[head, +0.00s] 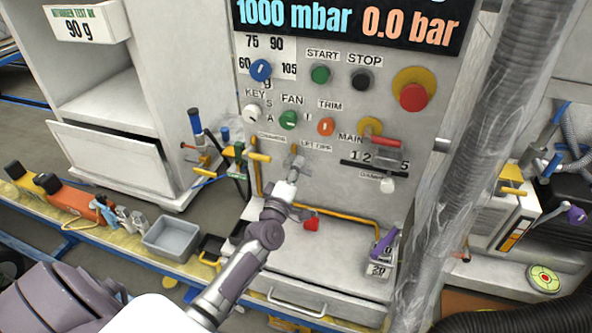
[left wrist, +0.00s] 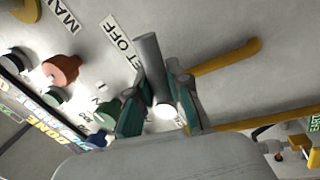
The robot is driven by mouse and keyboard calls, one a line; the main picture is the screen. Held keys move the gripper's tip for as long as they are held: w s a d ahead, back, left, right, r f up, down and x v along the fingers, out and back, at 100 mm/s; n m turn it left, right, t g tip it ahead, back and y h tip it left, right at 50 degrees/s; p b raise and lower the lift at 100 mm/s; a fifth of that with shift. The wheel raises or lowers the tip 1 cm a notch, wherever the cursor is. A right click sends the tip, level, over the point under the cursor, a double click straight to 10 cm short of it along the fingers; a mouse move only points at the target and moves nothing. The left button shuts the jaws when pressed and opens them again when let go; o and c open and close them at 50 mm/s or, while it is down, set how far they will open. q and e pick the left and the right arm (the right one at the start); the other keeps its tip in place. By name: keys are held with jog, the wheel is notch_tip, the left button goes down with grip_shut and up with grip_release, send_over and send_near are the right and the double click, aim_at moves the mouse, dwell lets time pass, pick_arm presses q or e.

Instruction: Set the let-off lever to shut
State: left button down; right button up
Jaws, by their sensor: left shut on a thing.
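The let-off lever (left wrist: 149,58) is a grey rod beside the "LET OFF" label in the left wrist view. In the head view the lever (head: 298,160) is small and partly hidden by my gripper, on the lower middle of the grey panel (head: 335,215). My left gripper (head: 293,178) reaches up to it from below. In the left wrist view its two teal-padded fingers (left wrist: 160,88) are closed on the rod from both sides. The far end of the rod sticks out past the fingers. My right gripper is not in view.
A yellow pipe (head: 345,216) runs along the panel below the lever. A yellow-handled valve (head: 259,156) is to the left, and the red main handle (head: 385,141) to the right. The orange trim knob (head: 325,126) is above. A thick wrapped hose (head: 455,170) hangs at the right.

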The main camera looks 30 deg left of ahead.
pick_arm(q)
jog(key=shift+r+n+y, duration=0.15)
jog(key=shift+n+y, duration=0.1)
jog(key=shift+n, duration=0.65)
jog(key=shift+r+n+y, duration=0.15)
jog(key=shift+n+y, duration=0.1)
jog(key=shift+n, duration=0.65)
jog(key=c, duration=1.1)
grip_release()
jog(key=v, duration=1.2)
jog(key=shift+r, duration=0.1)
jog(key=shift+d, duration=0.1)
